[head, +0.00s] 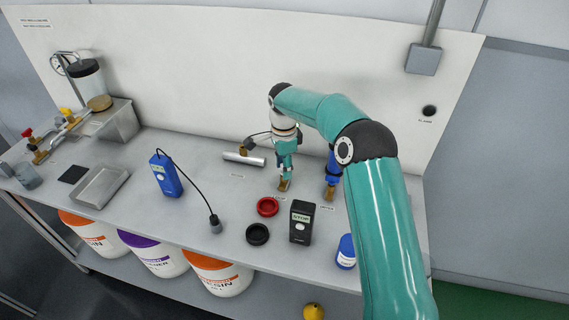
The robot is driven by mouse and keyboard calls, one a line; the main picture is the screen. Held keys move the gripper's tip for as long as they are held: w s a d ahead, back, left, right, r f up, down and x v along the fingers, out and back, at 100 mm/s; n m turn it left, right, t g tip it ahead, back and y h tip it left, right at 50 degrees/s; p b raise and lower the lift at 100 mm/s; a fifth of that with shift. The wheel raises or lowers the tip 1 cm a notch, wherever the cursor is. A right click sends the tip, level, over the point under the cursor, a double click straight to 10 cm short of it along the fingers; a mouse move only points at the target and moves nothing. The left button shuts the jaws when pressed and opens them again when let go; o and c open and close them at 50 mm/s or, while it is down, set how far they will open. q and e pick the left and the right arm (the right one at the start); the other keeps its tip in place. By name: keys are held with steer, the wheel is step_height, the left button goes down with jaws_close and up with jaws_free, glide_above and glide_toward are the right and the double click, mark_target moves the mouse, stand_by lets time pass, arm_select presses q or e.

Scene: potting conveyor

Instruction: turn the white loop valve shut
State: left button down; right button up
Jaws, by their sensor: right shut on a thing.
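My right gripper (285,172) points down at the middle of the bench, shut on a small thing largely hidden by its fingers. A brass-coloured piece (284,185) shows right below the fingertips; I cannot tell whether it is the held thing. I cannot make out a white loop handle there. To the right stands a similar brass piece (329,193) with a blue upper part (334,164). At the far left, brass piping carries a red handle (29,132) and a yellow handle (66,111). My left gripper is not in view.
Buckets (220,274) stand below.

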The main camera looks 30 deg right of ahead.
steer(key=n+p, duration=0.1)
steer(key=n, duration=0.4)
steer(key=shift+w+r+n, duration=0.1)
steer(key=shift+r+n, duration=0.05)
steer(key=shift+n, duration=0.15)
steer(key=n+p, duration=0.1)
steer(key=n, duration=0.4)
stand_by(0.4)
steer(key=o, duration=1)
steer(key=shift+w, duration=0.1)
steer(key=shift+o, duration=0.7)
step_height(320, 180, up, 12)
